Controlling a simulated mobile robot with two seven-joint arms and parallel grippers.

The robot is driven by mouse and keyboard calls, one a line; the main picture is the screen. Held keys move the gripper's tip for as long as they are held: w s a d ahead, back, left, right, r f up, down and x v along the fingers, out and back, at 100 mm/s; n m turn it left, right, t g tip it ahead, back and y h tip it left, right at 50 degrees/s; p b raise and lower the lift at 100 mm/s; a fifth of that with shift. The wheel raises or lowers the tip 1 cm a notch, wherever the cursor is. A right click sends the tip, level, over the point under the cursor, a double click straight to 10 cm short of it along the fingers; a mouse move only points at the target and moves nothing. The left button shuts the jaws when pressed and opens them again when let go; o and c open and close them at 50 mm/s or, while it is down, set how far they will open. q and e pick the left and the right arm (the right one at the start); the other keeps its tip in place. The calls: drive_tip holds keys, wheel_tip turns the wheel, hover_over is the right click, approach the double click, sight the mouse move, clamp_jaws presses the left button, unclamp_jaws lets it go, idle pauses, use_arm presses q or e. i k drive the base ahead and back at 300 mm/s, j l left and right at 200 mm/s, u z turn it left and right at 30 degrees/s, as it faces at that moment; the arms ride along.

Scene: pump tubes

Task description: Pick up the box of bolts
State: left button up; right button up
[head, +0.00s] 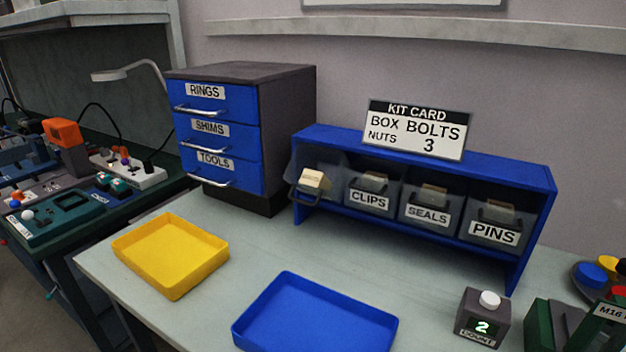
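No box marked as bolts can be read in the head view. A small tan box (315,181) sits at the leftmost bin (303,191) of the blue rack (549,181). This bin juts out further than the others, and I see no readable label on it. Tan boxes also show behind the fronts of the clips bin (372,200), the seals bin (427,215) and the pins bin (492,236). The kit card (417,130) on the rack reads "BOX BOLTS" and "NUTS 3". Neither of my grippers is in view.
A yellow tray (172,285) and a blue tray (315,335) lie empty on the table (230,260). A drawer cabinet (290,120) stands at the back left, its drawers labelled rings, shims and tools. A counter (482,318) showing 2 stands at the front right.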

sight(319, 196)
drive_tip(key=i+j, duration=0.15)
drive_tip(key=i, duration=0.55)
drive_tip(key=i+j+u, duration=0.15)
drive_tip(key=i, duration=0.55)
